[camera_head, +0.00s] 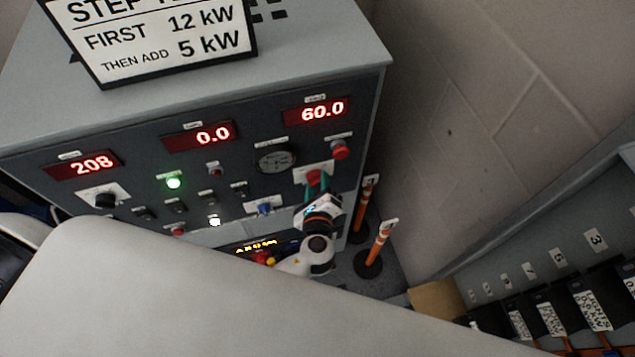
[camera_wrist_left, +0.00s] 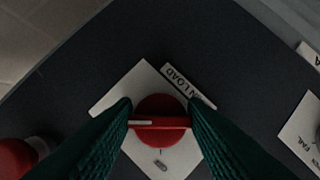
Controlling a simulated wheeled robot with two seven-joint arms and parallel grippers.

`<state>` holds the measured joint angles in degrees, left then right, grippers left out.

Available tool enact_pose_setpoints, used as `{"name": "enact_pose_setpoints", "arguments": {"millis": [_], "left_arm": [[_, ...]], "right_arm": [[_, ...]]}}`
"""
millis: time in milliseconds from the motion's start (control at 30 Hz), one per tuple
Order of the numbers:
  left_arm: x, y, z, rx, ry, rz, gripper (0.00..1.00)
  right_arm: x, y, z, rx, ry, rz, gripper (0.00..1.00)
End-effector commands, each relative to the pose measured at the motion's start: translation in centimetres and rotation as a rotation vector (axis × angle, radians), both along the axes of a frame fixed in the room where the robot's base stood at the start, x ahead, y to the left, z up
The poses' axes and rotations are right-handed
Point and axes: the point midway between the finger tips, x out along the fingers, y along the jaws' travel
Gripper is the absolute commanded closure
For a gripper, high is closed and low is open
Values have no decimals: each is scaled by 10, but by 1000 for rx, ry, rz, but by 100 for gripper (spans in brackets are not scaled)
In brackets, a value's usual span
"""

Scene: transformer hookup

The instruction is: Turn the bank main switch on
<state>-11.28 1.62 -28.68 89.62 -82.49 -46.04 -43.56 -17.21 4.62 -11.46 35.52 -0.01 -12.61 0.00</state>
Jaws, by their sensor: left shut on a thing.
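The bank main switch is a red rotary knob (camera_head: 314,176) on a white square plate (camera_wrist_left: 134,88) at the right of the dark panel. In the left wrist view the red knob (camera_wrist_left: 160,106) has a raised bar lying across the picture, with a white line along the bar's left half. A label beside the plate is partly hidden and reads "...N LOAD". My left gripper (camera_head: 316,190) is at the knob. Its green ribbed fingers (camera_wrist_left: 160,127) are shut on the two ends of the bar. My right gripper is not in view.
A red mushroom button (camera_head: 339,149) sits close above the switch. Displays read 208, 0.0 and 60.0 (camera_head: 322,110). A green lamp (camera_head: 174,183) and a white lamp (camera_head: 215,222) are lit. Orange posts (camera_head: 381,243) stand right of the cabinet. Numbered breakers (camera_head: 590,310) are at lower right.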

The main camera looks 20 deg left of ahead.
Motion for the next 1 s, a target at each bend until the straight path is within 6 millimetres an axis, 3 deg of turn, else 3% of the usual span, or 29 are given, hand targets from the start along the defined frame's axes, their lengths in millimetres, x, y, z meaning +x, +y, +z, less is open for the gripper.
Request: {"name": "enact_pose_setpoints", "arguments": {"millis": [267, 300, 433, 767, 1000], "left_arm": [[0, 0, -1, 0, 2, 1, 84], [0, 0, -1, 0, 2, 1, 60], [0, 0, -1, 0, 2, 1, 40], [-4, -1, 0, -1, 1, 0, 40], [-40, -13, 7, -4, 4, 0, 40]], "right_arm": [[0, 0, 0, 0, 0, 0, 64], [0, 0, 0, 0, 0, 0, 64], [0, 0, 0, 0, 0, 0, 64], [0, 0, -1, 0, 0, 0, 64], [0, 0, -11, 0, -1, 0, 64]]}}
